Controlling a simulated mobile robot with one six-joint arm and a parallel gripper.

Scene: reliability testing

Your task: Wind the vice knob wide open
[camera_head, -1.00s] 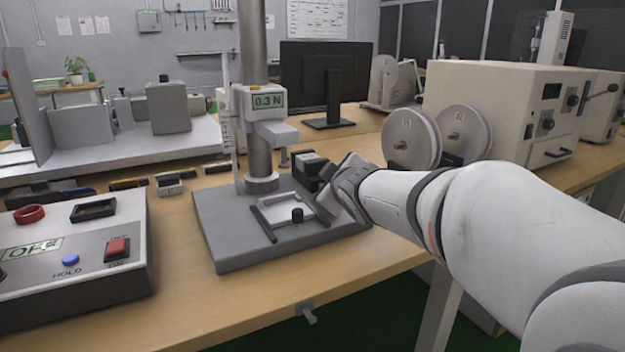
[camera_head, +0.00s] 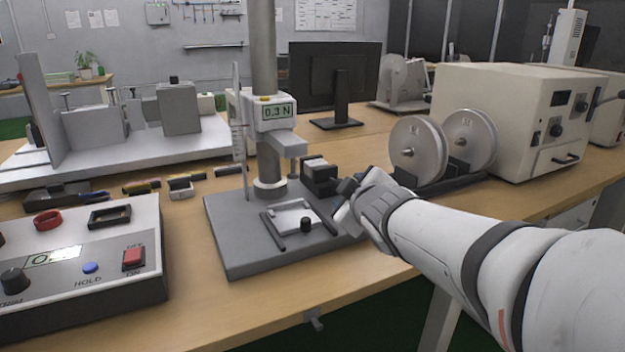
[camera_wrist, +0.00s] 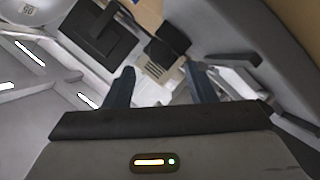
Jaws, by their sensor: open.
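A small dark vice (camera_head: 320,176) sits on the grey base plate (camera_head: 235,250) of the force-test stand. My gripper (camera_head: 344,200) is just to the right of the vice, low over the plate's right part; its fingers are partly hidden by my wrist. In the wrist view my gripper (camera_wrist: 160,85) is open, its two dark fingers apart. A black part (camera_wrist: 170,40) and a pale ribbed piece (camera_wrist: 160,70) show beyond and between the fingertips. I cannot tell for certain which part is the vice knob, nor whether a finger touches it.
A short black knob (camera_head: 306,224) stands on the plate in front. A control box (camera_head: 85,265) is at left. Round discs (camera_head: 415,150) and a cream machine (camera_head: 505,110) are at right.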

